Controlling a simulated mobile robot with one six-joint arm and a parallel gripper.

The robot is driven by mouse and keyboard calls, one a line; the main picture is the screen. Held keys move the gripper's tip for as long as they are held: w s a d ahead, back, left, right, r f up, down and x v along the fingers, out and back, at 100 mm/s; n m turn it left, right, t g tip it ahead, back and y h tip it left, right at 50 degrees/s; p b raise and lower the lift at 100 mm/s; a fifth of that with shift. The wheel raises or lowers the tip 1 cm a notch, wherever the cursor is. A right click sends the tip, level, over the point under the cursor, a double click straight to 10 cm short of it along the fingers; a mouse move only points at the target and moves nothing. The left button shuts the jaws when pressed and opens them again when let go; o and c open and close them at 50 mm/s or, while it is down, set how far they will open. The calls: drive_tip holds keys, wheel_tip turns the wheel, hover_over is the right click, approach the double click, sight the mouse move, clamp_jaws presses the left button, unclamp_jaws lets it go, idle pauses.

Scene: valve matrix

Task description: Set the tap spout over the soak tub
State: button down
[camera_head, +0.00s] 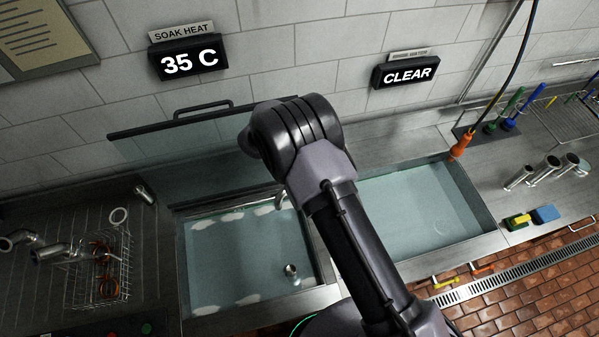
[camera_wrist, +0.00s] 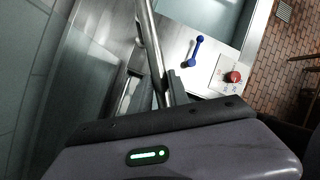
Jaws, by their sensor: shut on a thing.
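The soak tub (camera_head: 190,318) is the left basin, under the sign reading 35 C, with pale foam patches on its water. The rinse tub (camera_head: 487,232) is the basin to its right. In the wrist view the tap spout (camera_wrist: 152,45) is a shiny metal tube running up from between the dark fingers of my gripper (camera_wrist: 158,88), which is shut on it. In the head view my arm hides the gripper and most of the spout. A short metal piece, perhaps the spout's end, shows at the soak tub's back right; I cannot tell exactly where it points.
A glass lid (camera_head: 160,139) stands raised behind the soak tub. A wire basket (camera_head: 85,283) is on the left counter. An orange sprayer (camera_head: 460,146) hangs over the rinse tub's back edge. The wrist view shows a blue handle (camera_wrist: 195,50) and a red knob (camera_wrist: 233,76).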

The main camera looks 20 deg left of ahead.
drive_tip(key=c, duration=1.3)
unclamp_jaws()
drive_tip(key=shift+o, duration=0.2)
drive_tip(key=p+v, duration=0.1)
drive_tip(key=v, duration=1.1)
